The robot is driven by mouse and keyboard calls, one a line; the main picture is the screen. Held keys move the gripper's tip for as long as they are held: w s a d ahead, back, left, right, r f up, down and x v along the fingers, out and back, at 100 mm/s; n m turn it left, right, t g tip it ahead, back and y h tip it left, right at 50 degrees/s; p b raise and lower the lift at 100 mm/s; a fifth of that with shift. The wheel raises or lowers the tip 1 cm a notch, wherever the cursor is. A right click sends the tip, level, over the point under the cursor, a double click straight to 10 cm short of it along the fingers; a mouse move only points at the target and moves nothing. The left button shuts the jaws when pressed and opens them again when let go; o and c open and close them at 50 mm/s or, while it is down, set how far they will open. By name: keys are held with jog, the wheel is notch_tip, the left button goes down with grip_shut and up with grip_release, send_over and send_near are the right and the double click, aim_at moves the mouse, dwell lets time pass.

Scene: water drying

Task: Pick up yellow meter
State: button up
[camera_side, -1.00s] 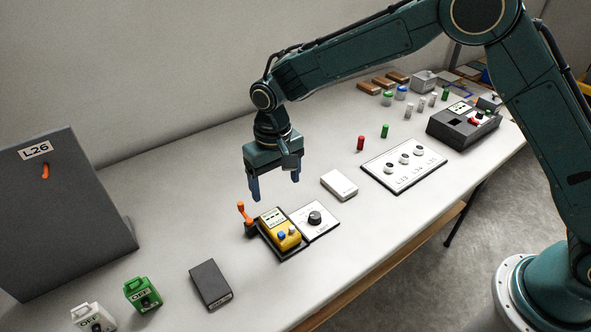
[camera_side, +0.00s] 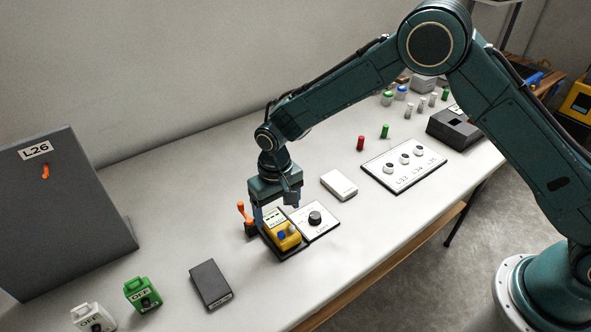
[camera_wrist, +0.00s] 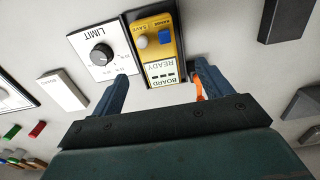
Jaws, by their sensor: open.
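The yellow meter (camera_side: 283,236) has a white label, a blue button and a pale button, and sits in a dark holder (camera_side: 291,254) on the table. My gripper (camera_side: 277,222) is open and low over the label end of the meter. In the wrist view the meter (camera_wrist: 157,38) lies ahead between the two blue fingers (camera_wrist: 160,72), label end nearest. One finger is on each side, and I see no clear contact. Part of the meter is hidden behind the gripper in the side view.
A white LIMIT panel with a dial (camera_side: 316,219) adjoins the holder. An orange lever (camera_side: 243,212) stands close on the other side and shows behind a finger in the wrist view (camera_wrist: 199,86). A white box (camera_side: 339,185) and a dark box (camera_side: 210,284) lie farther off.

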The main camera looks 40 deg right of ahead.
aim_at(279, 225)
jog(key=shift+f, duration=0.15)
jog(key=shift+d+f, duration=0.1)
jog(key=shift+f, duration=2.35)
jog(key=shift+c, duration=0.5)
jog(key=c, duration=1.1)
jog(key=shift+r, duration=0.1)
jog(key=shift+c, duration=0.2)
notch_tip(279, 225, up, 20)
